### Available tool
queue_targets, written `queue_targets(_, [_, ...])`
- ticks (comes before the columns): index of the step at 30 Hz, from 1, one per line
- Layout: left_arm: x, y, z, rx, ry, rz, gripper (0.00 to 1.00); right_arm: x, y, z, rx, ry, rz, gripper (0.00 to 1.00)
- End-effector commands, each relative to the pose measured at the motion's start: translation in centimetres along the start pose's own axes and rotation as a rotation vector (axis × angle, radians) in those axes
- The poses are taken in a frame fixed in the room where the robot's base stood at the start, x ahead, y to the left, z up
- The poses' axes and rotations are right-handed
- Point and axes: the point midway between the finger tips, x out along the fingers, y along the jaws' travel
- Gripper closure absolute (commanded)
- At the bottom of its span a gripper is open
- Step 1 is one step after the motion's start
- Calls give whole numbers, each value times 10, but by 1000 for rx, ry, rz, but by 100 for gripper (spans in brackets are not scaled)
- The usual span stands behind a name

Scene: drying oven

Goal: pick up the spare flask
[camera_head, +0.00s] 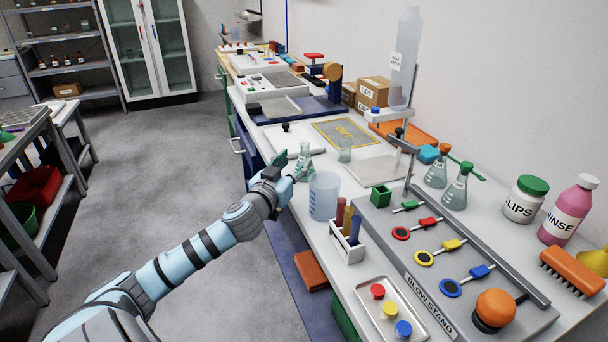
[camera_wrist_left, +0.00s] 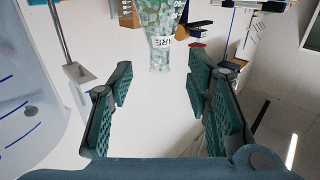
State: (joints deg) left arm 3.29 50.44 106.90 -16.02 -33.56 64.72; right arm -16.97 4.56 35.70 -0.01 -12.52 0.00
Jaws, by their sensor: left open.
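A small clear greenish flask (camera_head: 305,162) stands near the front edge of the bench, just beyond my left gripper (camera_head: 283,168). My right gripper is not in view.
A large clear beaker (camera_head: 323,195) stands close to my left gripper. A test tube rack (camera_head: 347,243) and the blow stand (camera_head: 440,262) occupy the near bench.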

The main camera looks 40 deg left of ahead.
Motion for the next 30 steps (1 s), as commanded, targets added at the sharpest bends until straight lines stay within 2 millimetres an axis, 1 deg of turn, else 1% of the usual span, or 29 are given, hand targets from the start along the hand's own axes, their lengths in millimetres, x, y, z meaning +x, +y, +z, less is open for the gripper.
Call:
queue_targets(1, [9, -1, -1, -5, 0, -4, 55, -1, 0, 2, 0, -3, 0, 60])
queue_targets(5, [26, -1, -3, -2, 0, -2, 55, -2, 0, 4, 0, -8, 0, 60])
queue_targets(9, [52, -2, -12, -6, 1, -1, 55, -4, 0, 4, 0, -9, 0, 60])
queue_targets(12, [68, -2, -10, -3, -2, -1, 55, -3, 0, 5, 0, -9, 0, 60])
queue_targets(14, [72, -1, -9, -1, -2, 0, 55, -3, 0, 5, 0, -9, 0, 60])
queue_targets(19, [72, -1, -9, 2, -3, 1, 55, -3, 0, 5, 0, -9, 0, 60])
queue_targets(20, [72, -1, -9, 2, -3, 1, 59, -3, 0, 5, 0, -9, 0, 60])
queue_targets(27, [72, -2, -9, 3, -3, 1, 97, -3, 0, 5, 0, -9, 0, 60])
queue_targets(28, [72, -2, -9, 3, -3, 1, 100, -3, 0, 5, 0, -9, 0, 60])
queue_targets(30, [72, -2, -8, 3, -4, 1, 100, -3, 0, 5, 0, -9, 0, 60])
